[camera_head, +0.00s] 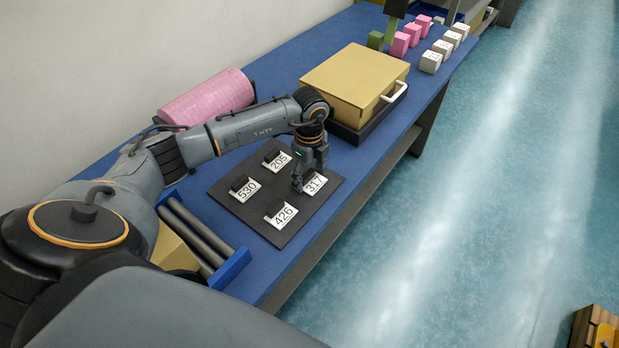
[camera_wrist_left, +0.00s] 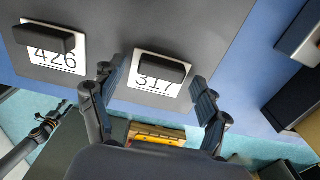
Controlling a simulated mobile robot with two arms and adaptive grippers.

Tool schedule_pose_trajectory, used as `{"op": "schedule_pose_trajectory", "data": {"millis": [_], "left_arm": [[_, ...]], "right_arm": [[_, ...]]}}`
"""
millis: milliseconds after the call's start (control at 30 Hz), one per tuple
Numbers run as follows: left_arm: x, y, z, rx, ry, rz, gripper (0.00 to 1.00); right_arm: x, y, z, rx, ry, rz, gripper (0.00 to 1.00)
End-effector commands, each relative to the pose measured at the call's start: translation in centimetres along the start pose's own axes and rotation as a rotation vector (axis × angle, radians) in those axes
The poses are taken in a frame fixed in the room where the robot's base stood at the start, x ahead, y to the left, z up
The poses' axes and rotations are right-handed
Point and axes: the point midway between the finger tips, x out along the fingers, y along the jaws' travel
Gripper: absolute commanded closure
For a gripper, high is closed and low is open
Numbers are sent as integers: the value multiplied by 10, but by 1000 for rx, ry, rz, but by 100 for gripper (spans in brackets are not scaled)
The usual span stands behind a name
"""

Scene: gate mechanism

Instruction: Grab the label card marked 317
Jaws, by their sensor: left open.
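The label card marked 317 (camera_head: 315,184) lies on a dark board (camera_head: 285,233) on the blue table, at the board's right corner. It also shows in the left wrist view (camera_wrist_left: 146,83), with a dark block-shaped grip on it that covers part of the number. My left gripper (camera_head: 299,181) is right at this card. In the left wrist view its two open fingers (camera_wrist_left: 156,92) stand on either side of the card's grip, apart from it. Cards 426 (camera_head: 281,216), 530 (camera_head: 246,190) and 205 (camera_head: 278,161) lie on the same board.
A tan box with a white handle (camera_head: 355,80) stands behind the board. A pink cylinder (camera_head: 212,97) lies by the wall. A blue rack with dark rods (camera_head: 229,268) is at the front. Pink and white blocks (camera_head: 400,44) stand at the far end.

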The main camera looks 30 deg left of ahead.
Motion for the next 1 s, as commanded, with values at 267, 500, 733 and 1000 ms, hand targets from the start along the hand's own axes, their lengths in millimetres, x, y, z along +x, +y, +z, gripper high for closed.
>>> {"op": "schedule_pose_trajectory", "data": {"millis": [267,500,733,1000], "left_arm": [[0,0,0,0,0,0,71],[-1,0,0,0,0,0,73],[-7,-1,0,0,0,-3,73],[-45,9,-8,4,0,-4,73]], "right_arm": [[0,6,8,-4,-12,7,60],[0,6,8,-4,-12,7,60],[5,6,8,-4,-11,7,60],[21,4,8,-3,-10,5,60]]}}
